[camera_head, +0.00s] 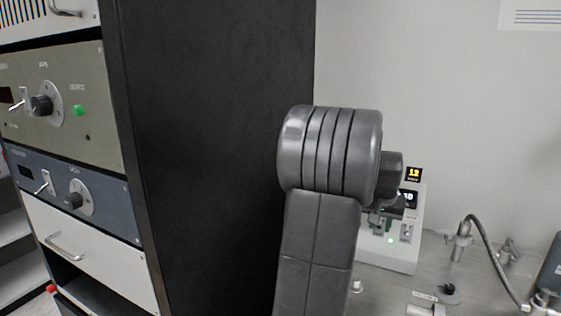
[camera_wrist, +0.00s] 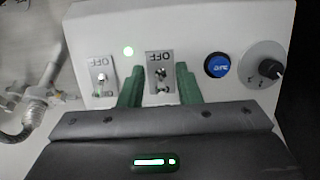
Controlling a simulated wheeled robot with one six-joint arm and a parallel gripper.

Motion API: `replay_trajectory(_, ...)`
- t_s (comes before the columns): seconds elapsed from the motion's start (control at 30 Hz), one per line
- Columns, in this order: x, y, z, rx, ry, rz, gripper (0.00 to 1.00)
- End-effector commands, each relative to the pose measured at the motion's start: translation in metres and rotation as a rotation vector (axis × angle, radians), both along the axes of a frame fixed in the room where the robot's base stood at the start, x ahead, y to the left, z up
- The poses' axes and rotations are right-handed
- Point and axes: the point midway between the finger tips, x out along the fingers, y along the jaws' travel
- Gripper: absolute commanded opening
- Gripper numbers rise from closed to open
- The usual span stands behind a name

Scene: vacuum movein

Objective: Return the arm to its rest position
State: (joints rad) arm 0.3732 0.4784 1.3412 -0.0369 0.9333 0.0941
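My gripper (camera_wrist: 160,72) shows in the wrist view with two green fingers apart, one on each side of a toggle switch (camera_wrist: 161,76) on a plate marked OFF. I see gaps between the fingers and the lever, and nothing is held. The switch sits on a white control box (camera_wrist: 205,22), which also shows in the head view (camera_head: 388,256) at the right, behind my arm. My dark grey arm (camera_head: 320,235) is raised in the middle of the head view and hides most of the gripper there. Which way the lever leans is hard to tell.
A second switch (camera_wrist: 102,78), a lit green lamp (camera_wrist: 128,51), a blue button (camera_wrist: 217,65) and a knob (camera_wrist: 269,68) are on the box. A tall black cabinet side (camera_head: 215,150) stands left of my arm. A hose (camera_head: 490,250) with metal fittings is at the right.

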Motion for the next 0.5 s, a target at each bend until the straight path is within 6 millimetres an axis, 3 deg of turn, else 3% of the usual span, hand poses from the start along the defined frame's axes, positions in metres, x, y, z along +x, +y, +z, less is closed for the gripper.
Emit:
replay_trajectory(0.3,-0.020,0.010,0.057,-0.003,-0.007,0.001,0.31)
replay_trajectory(0.5,-0.029,0.014,0.081,-0.002,-0.005,0.001,0.31)
